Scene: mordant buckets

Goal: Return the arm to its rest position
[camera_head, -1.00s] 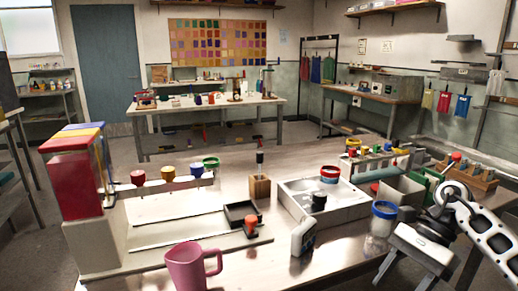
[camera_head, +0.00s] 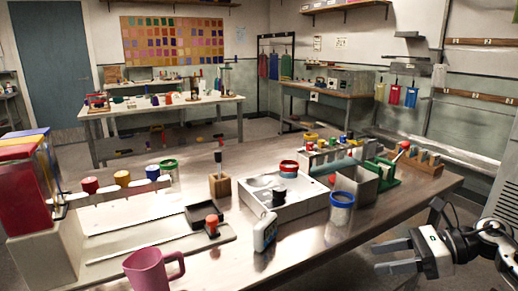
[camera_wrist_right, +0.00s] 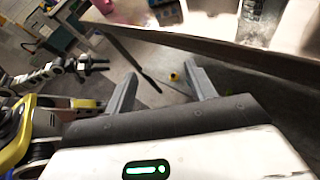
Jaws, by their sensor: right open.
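My right gripper (camera_head: 384,257) is open and empty at the lower right of the head view. Its two fingers point left, past the near edge of the workbench. My left gripper is not in the head view.
The metal workbench (camera_head: 330,251) holds a pink pitcher (camera_head: 150,272), a white bottle (camera_head: 264,232), a blue-rimmed jar (camera_head: 341,212), a white basin unit (camera_head: 290,217) and a wooden rack (camera_head: 418,162). Floor at the lower right is free of objects.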

